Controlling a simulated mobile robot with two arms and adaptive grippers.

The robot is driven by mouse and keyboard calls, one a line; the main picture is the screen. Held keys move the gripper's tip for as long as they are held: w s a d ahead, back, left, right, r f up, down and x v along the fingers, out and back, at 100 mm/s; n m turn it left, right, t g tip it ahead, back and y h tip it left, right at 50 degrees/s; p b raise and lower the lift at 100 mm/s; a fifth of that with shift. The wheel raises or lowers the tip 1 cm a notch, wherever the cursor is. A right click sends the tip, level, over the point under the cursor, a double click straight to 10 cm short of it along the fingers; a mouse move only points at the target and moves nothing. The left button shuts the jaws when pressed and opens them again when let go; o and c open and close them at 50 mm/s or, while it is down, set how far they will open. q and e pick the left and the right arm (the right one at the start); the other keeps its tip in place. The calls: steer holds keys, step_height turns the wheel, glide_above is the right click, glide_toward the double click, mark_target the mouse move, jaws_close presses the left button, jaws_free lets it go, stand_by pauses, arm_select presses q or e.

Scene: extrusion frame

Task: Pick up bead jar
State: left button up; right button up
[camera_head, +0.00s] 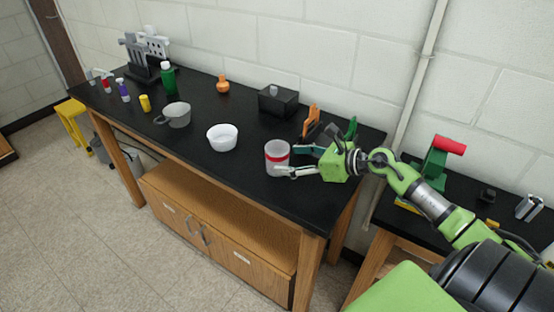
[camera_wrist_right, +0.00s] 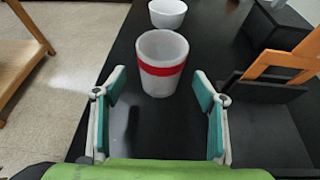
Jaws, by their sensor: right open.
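The bead jar (camera_head: 277,158) looks like a whitish, see-through cup with a red band. It stands upright near the front right part of the black bench top. In the right wrist view the jar (camera_wrist_right: 162,66) is ahead of my right gripper (camera_wrist_right: 165,98), roughly centred between the two teal-padded fingers. The fingers are spread wide, with nothing held. In the head view my right gripper (camera_head: 285,160) reaches in from the right, with its fingertips close to the jar. I cannot tell whether a finger touches it. My left gripper is not in view.
A white bowl (camera_head: 222,137) stands left of the jar, with a grey pot (camera_head: 177,115) beyond. A black box (camera_head: 278,101) and an orange bracket (camera_head: 311,122) stand toward the wall. The bench's front edge is close to the jar. Bottles and racks fill the far left.

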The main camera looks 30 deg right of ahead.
mark_target(279, 159)
steer(key=shift+w, duration=0.15)
steer(key=shift+w+a+f, duration=0.1)
steer(key=shift+w, duration=0.05)
steer(key=p+x, duration=0.1)
steer(key=x, duration=0.3)
steer(key=shift+w+p, duration=0.1)
steer(key=shift+p, duration=0.25)
steer(key=shift+w+a+f, duration=0.1)
steer(key=shift+w+f, duration=0.15)
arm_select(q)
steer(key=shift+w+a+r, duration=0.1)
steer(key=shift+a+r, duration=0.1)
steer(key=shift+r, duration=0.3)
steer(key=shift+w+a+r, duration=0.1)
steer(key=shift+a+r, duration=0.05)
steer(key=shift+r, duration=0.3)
arm_select(e)
steer(key=c, duration=1.3)
